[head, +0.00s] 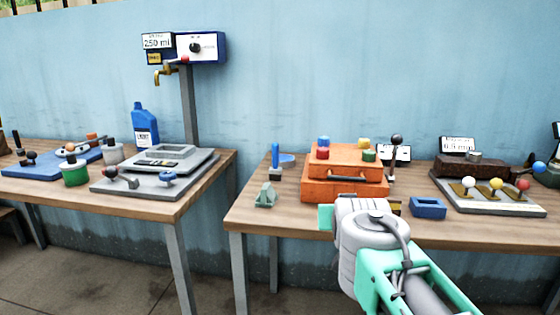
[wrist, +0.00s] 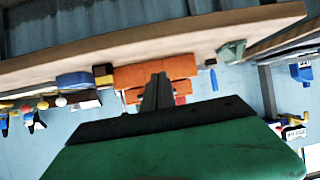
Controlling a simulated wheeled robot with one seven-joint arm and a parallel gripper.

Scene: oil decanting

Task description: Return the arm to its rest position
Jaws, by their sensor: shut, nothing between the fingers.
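My arm, teal and grey, reaches up from the lower right of the head view. Its rounded grey wrist part is in front of the right table (head: 262,228). My gripper's fingers (wrist: 158,92) show in the wrist view as dark narrow jaws, shut together with nothing between them. The fingers are not clear in the head view. In the wrist view, which is turned upside down, the orange box (wrist: 135,76) lies behind the fingers. The same orange box (head: 330,188) stands on the right table, just beyond my arm in the head view. I cannot tell the exact gap.
The left table (head: 150,208) carries a grey scale (head: 130,182), a blue bottle (head: 144,128) and a green jar (head: 75,173). A brass tap (head: 163,74) sits on a post above. A gap separates the tables.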

